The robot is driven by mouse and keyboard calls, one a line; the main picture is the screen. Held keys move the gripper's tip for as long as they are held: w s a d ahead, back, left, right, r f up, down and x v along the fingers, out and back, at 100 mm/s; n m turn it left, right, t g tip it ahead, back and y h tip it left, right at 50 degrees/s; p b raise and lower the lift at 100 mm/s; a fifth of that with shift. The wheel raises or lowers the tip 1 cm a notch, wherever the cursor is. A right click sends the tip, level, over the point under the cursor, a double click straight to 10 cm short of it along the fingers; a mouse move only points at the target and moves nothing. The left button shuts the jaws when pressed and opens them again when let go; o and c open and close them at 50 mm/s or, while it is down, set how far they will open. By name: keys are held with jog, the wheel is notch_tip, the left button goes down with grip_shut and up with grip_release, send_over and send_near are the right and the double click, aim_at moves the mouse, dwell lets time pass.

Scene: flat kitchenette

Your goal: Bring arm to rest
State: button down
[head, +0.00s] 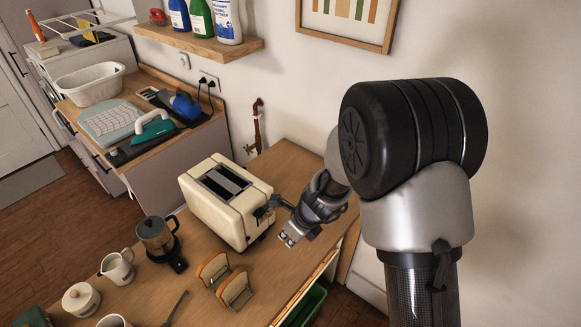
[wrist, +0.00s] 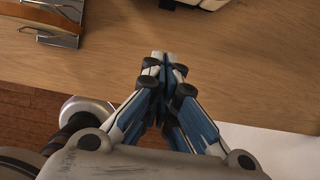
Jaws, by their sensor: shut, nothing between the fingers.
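My gripper (head: 289,237) hangs over the right part of the wooden table (head: 292,160), just right of and in front of the cream toaster (head: 222,202). In the wrist view my gripper (wrist: 166,62) has its fingers pressed together with nothing between them. The table's edge runs beneath it there. My arm rises at the right of the head view, bent over beside the wall. The toaster's slots look dark and empty. A toast rack (head: 224,280) with slices of toast in it stands in front of the toaster.
A coffee maker (head: 158,238), a white jug (head: 117,267) and a lidded pot (head: 81,299) stand on the table's left part. A green crate (head: 306,306) sits below the table's right edge. A shelf with bottles (head: 205,44) hangs on the wall. An iron (head: 153,130) lies on the back counter.

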jog(key=shift+s, duration=0.1)
jog(key=s+d+r+n+b, duration=0.25)
jog(key=s+r+n, duration=0.25)
jog(key=r+n, duration=0.25)
jog(key=s+d+r+n+b, duration=0.1)
jog(key=s+d+r+n, duration=0.25)
jog(key=r+n, duration=0.35)
jog(key=s+d+r+n+t+h+b, duration=0.1)
jog(key=s+d+r+n, duration=0.1)
jog(key=s+d+n, duration=0.3)
jog(key=s+d+r+n+h+b, duration=0.2)
jog(key=s+d+n, duration=0.3)
jog(key=s, duration=0.6)
jog(key=shift+s+r+n+t, duration=0.15)
jog(key=shift+n+t, duration=0.25)
jog(key=shift+n, duration=0.15)
jog(key=shift+a, duration=0.1)
